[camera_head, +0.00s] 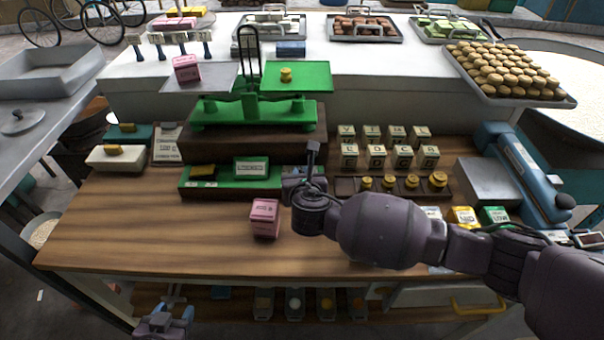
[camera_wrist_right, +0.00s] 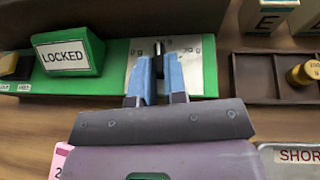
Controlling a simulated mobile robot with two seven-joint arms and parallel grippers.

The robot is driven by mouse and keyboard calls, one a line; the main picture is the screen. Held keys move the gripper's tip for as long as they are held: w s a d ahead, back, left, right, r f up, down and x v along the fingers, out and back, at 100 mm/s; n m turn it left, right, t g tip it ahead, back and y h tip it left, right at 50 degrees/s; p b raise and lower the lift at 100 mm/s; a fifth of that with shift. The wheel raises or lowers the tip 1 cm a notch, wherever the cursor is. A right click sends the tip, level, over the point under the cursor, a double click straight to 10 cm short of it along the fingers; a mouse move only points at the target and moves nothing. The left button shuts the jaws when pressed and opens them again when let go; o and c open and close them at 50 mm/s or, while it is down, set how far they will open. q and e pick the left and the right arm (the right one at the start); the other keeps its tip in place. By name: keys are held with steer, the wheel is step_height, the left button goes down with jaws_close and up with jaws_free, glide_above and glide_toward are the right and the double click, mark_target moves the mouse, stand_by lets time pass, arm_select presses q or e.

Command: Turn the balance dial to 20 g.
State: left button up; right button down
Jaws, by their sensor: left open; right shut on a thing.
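The balance dial (camera_wrist_right: 157,66) is a small black knob on a pale plate (camera_wrist_right: 205,75) at the right end of a green base. The plate has small marks, with "0 g" at its left; the other marks are hard to read. The knob stands about upright near the plate's middle. My right gripper (camera_wrist_right: 160,76) has its blue fingertips closed around the knob; in the head view my right arm hides most of the dial. The green balance (camera_head: 300,108) stands behind. My left gripper (camera_head: 165,318) is open and empty, low in front of the table.
A pink block (camera_head: 187,68) sits on the balance's left pan and a brass weight (camera_head: 286,74) on its right. A green "LOCKED" block (camera_wrist_right: 70,54) is left of the dial. Another pink block (camera_head: 264,217) stands on the table in front. A weight rack (camera_head: 400,193) is right.

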steer(key=shift+f, duration=0.2)
steer(key=c, duration=1.2)
jaws_free()
steer(key=shift+w, duration=0.2)
steer(key=shift+o, duration=0.2)
steer(key=shift+s+r, duration=0.1)
steer(key=v, duration=1)
steer(key=shift+s, duration=0.3)
steer(key=shift+r, duration=0.1)
